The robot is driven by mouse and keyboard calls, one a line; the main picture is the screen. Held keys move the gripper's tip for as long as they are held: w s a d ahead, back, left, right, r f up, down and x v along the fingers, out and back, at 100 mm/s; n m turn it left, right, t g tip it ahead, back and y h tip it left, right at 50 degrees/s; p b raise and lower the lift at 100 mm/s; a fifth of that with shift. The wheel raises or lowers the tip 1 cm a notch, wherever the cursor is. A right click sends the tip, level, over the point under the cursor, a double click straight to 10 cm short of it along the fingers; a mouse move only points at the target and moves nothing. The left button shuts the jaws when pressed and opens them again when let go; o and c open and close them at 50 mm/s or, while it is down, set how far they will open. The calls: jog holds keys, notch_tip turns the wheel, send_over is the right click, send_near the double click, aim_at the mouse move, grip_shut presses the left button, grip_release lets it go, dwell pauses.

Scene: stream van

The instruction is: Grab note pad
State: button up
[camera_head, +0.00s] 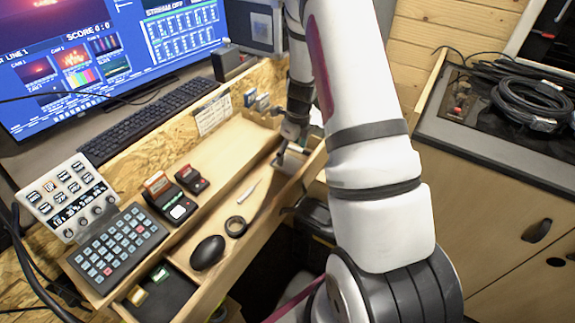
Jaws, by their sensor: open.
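My white arm reaches down across the middle of the view to the far right end of the open wooden drawer. My gripper (284,155) is open there, pointing down, small and partly hidden by its own links. A greyish flat thing (291,164) lies under and beside the fingers at the drawer's end. It may be the note pad, but too little of it shows to be sure. I cannot tell whether the fingers touch it.
The drawer holds a black mouse (208,252), a tape roll (236,227) and a pale pen-like item (249,191). Beside it are a button pad (118,246), a control panel (67,197) and card readers (170,198). Coiled cables (530,100) lie on the right cabinet.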

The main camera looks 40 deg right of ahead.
aim_at(288, 163)
jog(key=shift+w+a+f, duration=0.1)
jog(key=shift+w+f, duration=0.05)
jog(key=shift+f, duration=1.05)
jog(key=shift+w+f, duration=0.15)
jog(key=shift+f, duration=1)
jog(key=c, duration=1.2)
